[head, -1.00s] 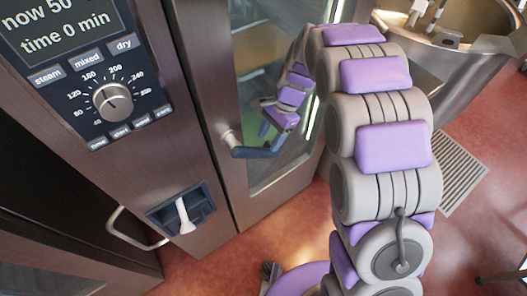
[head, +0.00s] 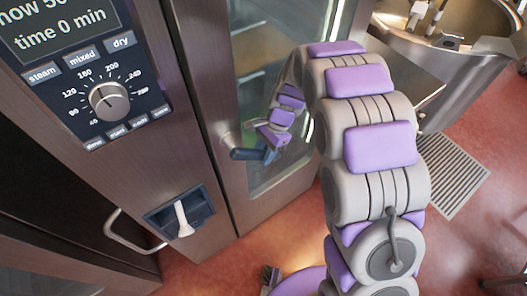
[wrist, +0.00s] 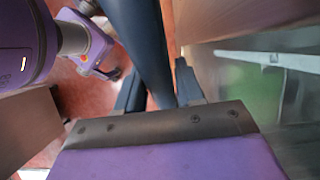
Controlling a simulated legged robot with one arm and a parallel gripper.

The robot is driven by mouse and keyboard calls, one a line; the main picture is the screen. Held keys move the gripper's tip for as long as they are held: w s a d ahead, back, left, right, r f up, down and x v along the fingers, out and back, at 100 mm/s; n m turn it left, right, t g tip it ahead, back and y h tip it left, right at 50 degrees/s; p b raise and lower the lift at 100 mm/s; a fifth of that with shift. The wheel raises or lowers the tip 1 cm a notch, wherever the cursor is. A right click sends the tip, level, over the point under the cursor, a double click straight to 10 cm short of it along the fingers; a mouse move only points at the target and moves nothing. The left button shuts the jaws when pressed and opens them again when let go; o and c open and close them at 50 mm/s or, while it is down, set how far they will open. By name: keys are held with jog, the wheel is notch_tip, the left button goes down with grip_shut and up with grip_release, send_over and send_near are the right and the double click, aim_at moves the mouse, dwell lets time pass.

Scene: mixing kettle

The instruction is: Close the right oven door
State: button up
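The right oven door (head: 285,110) is a tall metal-framed glass door in the middle of the head view. Its glass side also shows at the right of the wrist view (wrist: 255,95). Its dark blue handle (head: 241,154) sticks out low on the left side of the frame. In the wrist view the handle (wrist: 143,40) runs down between the two dark fingers of my gripper (wrist: 158,92). The fingers stand on either side of it; whether both press on it is unclear. In the head view my gripper (head: 268,150) is at the handle, partly hidden by its own purple links.
A control panel (head: 88,75) with a knob stands left of the door, with a recessed white lever (head: 183,217) below. A metal kettle (head: 455,60) stands at the back right. A floor grate (head: 452,175) lies before it, with open red floor around.

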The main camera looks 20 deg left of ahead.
grip_shut()
jog(key=shift+r, duration=0.15)
jog(key=p, duration=0.1)
jog(key=r+t+p, duration=0.1)
jog(key=r+h+p, duration=0.1)
jog(key=shift+w+d+t+p, duration=0.3)
jog(key=shift+w+p, duration=0.1)
jog(key=p, duration=0.1)
jog(key=r+t+h+p, duration=0.1)
jog(key=t+p, duration=0.1)
jog(key=shift+w+d+r+h, duration=0.25)
jog(key=shift+w+r+h, duration=0.15)
jog(key=shift+w+r+t+h+p, duration=0.2)
jog(key=shift+r+t+h+p, duration=0.15)
jog(key=shift+r+t, duration=0.25)
jog(key=shift+d+r+t+h, duration=0.15)
jog(key=shift+r+t+h, duration=0.7)
jog(key=shift+r+t, duration=0.1)
